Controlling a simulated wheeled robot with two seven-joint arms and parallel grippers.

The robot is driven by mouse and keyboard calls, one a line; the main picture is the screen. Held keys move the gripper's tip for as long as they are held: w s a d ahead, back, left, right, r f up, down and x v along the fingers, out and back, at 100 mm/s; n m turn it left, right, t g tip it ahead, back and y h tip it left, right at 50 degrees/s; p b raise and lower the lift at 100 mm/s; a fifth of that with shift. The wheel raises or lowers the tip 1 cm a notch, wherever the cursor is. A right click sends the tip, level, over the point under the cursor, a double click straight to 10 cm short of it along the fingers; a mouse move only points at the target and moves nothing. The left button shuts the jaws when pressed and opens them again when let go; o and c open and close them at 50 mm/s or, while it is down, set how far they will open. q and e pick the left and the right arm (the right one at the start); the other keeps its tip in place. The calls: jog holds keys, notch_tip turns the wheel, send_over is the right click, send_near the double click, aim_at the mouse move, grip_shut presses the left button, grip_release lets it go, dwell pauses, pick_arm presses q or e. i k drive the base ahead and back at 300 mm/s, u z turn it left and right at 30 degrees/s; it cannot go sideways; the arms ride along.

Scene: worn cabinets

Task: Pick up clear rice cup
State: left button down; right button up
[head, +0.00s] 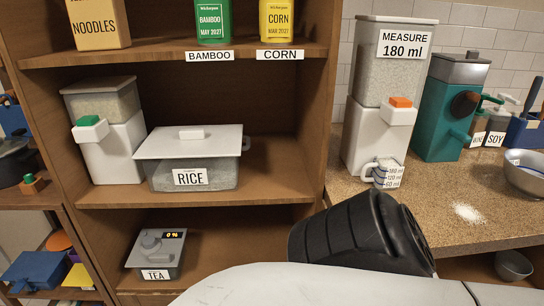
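A small clear measuring cup (386,173) with blue level marks of 180, 120 and 60 ml stands upright on the speckled counter. It is under the spout of a tall white dispenser (388,92) labelled MEASURE 180 ml, and its handle points left. Its contents are hard to make out. A black and white part of my own arm fills the bottom middle, in front of the counter's near edge and apart from the cup. No fingertips of either gripper show.
A lidded RICE container (190,160) and a white dispenser with a green button (108,130) stand on the left shelf. A teal machine (450,108), a metal bowl (526,172) and spilled white grains (467,212) are on the counter. The counter between cup and bowl is mostly clear.

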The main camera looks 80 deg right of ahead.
aim_at(386, 172)
jog(key=i, duration=0.5)
jog(key=z, duration=3)
